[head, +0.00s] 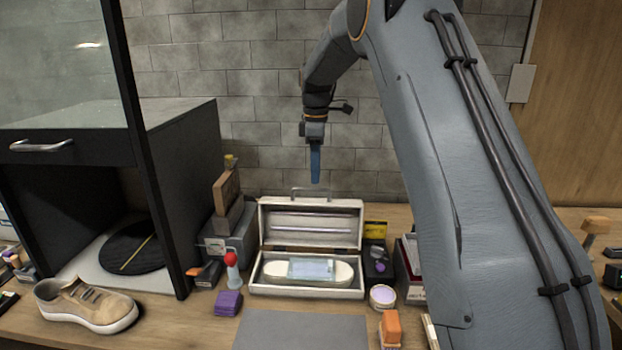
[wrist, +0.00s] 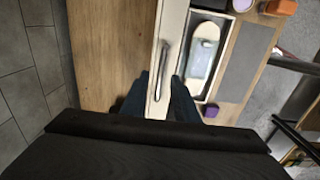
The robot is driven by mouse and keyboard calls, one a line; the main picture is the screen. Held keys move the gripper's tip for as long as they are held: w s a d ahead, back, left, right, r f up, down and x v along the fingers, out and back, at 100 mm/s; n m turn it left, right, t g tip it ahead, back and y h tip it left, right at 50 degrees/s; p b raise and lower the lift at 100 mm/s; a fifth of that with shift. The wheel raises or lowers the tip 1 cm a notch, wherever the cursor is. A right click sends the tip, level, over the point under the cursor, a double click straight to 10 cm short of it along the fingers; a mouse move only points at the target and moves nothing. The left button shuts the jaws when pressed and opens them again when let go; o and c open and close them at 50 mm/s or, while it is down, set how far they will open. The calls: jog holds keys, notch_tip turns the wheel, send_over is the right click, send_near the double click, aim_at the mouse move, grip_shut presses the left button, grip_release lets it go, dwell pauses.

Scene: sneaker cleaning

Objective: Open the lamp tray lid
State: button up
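The lamp tray (head: 255,292) is a pale shallow box standing on the bench against the wall. Its lid (head: 310,206) stands raised at the back, with two long tubes inside and a thin metal handle (head: 311,190) at its top edge. In the wrist view the lid's edge (wrist: 173,25) and the dark handle (wrist: 161,68) lie between my two fingers. My gripper (head: 315,181) points down just above the handle. Its blue fingers (wrist: 158,95) are apart and hold nothing. A white sole with a pale film (head: 311,268) lies in the tray.
A tan sneaker (head: 85,303) and a dark cabinet (head: 190,190) are at left. A red-topped bottle (head: 232,270) and a purple block (head: 228,302) stand left of the tray. A small jar (head: 382,296) and an orange block (head: 390,327) are at right. A grey mat (head: 300,330) lies in front.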

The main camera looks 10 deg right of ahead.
jog(key=shift+f+p, duration=0.55)
jog(key=shift+f, duration=1.3)
grip_shut()
jog(key=shift+r, duration=0.1)
